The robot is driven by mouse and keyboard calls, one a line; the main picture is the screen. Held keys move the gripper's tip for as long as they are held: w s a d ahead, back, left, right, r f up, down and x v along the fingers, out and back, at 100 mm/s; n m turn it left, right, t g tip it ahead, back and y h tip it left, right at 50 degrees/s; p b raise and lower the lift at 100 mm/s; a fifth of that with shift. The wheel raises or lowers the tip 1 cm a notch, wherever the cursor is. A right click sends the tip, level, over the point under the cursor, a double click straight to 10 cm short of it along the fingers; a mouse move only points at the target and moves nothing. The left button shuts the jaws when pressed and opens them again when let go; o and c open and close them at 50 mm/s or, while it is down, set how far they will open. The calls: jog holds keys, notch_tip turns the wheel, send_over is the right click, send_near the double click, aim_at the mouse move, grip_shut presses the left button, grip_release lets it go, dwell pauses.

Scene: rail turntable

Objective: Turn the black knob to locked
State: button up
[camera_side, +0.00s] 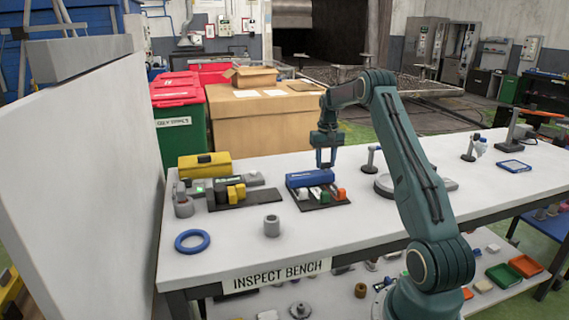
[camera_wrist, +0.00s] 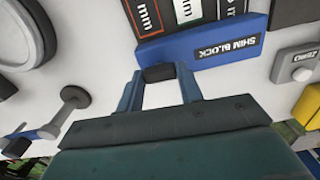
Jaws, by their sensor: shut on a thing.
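A blue block lettered SHIM BLOCK (camera_wrist: 205,42) lies on the bench, and it also shows in the side view (camera_side: 309,178). A small black piece, which looks like the knob (camera_wrist: 159,73), sits at the blue block's edge between my fingertips. My gripper (camera_wrist: 160,80) is shut on it, one blue-grey finger on each side. In the side view my gripper (camera_side: 325,163) points down at the blue block, and the knob cannot be made out there. I see no locked mark, so the knob's setting cannot be told.
A yellow box (camera_side: 190,168) with a black piece on top stands to the left. A grey cylinder (camera_side: 271,226) and a blue ring (camera_side: 192,242) lie in front. A small stand (camera_side: 372,158) is right of my gripper. The front middle of the bench is mostly clear.

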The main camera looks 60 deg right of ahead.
aim_at(326, 163)
jog(key=shift+r+n, duration=0.15)
jog(key=shift+n, duration=0.35)
jog(key=o, duration=1)
notch_tip(326, 163, up, 14)
jog(key=shift+f, duration=0.15)
dwell(0.5)
